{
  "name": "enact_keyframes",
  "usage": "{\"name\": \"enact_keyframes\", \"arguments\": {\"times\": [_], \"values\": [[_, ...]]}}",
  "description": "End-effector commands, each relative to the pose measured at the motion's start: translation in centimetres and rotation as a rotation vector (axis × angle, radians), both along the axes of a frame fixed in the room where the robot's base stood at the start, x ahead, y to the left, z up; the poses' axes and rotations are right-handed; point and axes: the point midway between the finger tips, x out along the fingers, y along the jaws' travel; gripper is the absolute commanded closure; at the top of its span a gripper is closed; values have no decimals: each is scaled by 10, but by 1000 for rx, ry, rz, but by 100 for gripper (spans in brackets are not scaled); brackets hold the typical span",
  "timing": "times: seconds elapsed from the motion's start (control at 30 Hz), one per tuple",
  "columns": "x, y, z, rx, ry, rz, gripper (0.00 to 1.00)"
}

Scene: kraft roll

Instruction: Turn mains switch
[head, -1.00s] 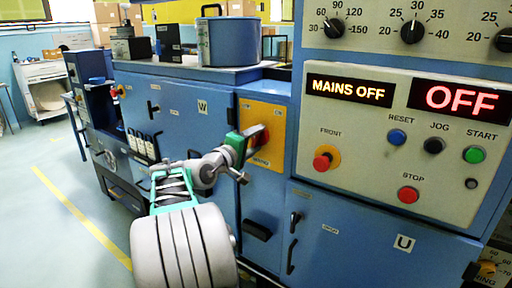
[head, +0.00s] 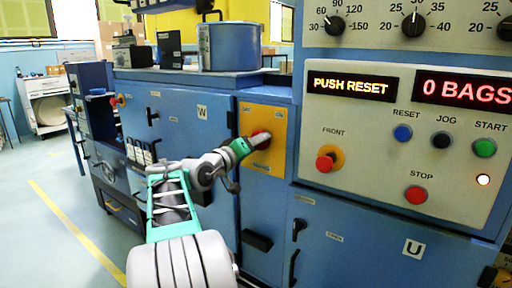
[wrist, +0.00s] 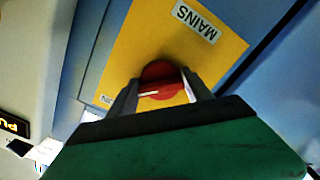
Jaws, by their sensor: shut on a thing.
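The red mains switch (wrist: 161,82) sits on a yellow plate (wrist: 205,55) labelled MAINS in the wrist view. My gripper (wrist: 160,95) is shut on the switch, with one grey finger on each side of it. In the head view, my gripper (head: 256,141) reaches the yellow plate (head: 263,165) on the blue cabinet and covers much of the red switch. The left display (head: 352,86) reads PUSH RESET and the right display (head: 463,91) reads 0 BAGS.
To the right are the blue reset button (head: 403,133), green start button (head: 485,149), red stop button (head: 416,195) and red front knob (head: 328,161). A lit lamp (head: 483,180) is below start. Door handles (head: 298,229) stick out below. Open floor lies left.

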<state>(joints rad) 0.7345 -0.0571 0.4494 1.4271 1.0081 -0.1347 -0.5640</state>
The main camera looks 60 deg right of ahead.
Motion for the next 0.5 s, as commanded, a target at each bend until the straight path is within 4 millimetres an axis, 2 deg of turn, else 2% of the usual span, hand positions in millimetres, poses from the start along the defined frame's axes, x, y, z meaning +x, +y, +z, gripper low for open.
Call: {"name": "enact_keyframes", "arguments": {"times": [0.33, 0.37, 0.5], "values": [[1, 0, 0, 1, -5, 1, 82], [1, 0, 0, 1, -5, 1, 41], [0, 0, 0, 0, -4, 1, 30]]}}
